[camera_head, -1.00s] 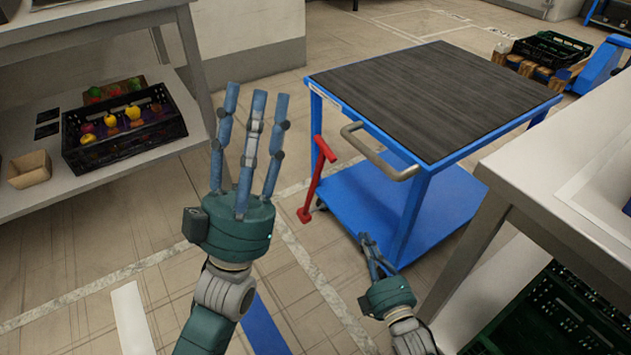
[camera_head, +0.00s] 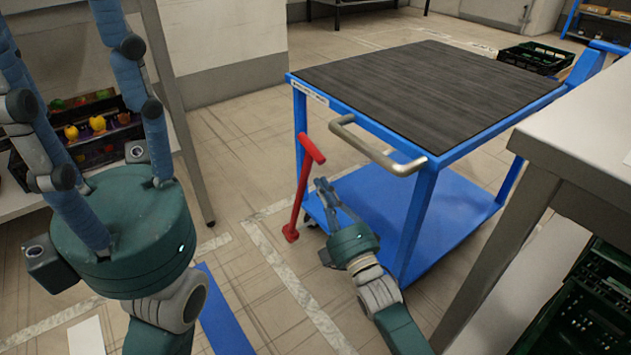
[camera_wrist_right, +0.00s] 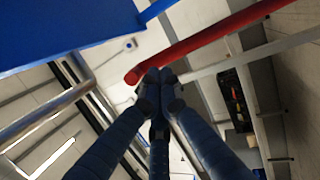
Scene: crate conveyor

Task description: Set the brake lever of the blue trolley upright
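The blue trolley (camera_head: 408,262) has a dark top and a grey handle (camera_head: 375,147). Its red brake lever (camera_head: 302,195) stands at the near left corner, leaning a little, top to the right of its foot, with a crosspiece on top. In the right wrist view the red lever (camera_wrist_right: 205,42) passes just beyond the fingertips. My right gripper (camera_head: 325,188) is just right of the lever, below the handle. Its fingertips come together with nothing visible between them; contact with the lever cannot be told. My left gripper (camera_head: 85,100) is large at the left, fingers spread and empty, tips partly cut off.
A white table (camera_head: 580,130) stands close on the right, with green crates (camera_head: 575,300) beneath. A shelf with a black crate of fruit (camera_head: 85,150) is at the left, behind my left gripper. Another green crate (camera_head: 536,58) is at the back. The floor left of the trolley is clear.

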